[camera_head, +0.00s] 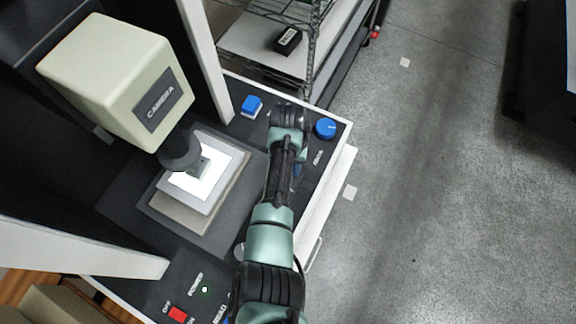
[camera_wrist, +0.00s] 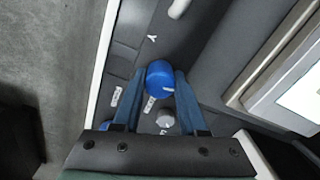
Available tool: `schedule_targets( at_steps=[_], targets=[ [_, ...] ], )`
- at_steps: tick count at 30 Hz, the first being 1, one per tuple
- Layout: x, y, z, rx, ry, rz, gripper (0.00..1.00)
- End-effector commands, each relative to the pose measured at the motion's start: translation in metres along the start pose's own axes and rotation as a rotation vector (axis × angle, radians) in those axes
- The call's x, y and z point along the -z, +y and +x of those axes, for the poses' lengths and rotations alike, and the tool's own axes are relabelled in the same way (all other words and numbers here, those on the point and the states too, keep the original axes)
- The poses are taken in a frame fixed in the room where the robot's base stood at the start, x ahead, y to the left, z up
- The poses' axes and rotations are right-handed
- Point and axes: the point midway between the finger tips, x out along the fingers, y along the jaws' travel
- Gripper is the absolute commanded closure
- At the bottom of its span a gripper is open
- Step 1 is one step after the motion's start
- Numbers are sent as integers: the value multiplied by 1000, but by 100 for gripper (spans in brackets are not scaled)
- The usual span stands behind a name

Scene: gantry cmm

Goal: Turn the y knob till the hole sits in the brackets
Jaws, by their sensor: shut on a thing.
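The blue knob (camera_wrist: 159,72) is between the fingers of my gripper (camera_wrist: 160,82) in the wrist view. A white Y is printed on the dark panel just beyond it. The fingers press on both sides of the knob, and its white mark faces the lower right. In the head view my arm covers this area, so the grip is hidden there. A small grey part (camera_head: 202,164) lies on the lit stage (camera_head: 228,179) under the camera head (camera_head: 115,80). Neither view shows the hole or the brackets.
A small grey knob (camera_wrist: 165,119) is close to the fingers. A red switch (camera_head: 178,314) is at the front.

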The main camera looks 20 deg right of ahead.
Motion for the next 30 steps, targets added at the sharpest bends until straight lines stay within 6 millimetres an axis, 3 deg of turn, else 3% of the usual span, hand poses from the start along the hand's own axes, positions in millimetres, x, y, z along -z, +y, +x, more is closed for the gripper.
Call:
schedule_targets(
  at_steps=[12,30],
  targets=[
    [-1,1,0,0,-3,272,100],
    [-1,1,0,0,-2,349,100]
  ],
)
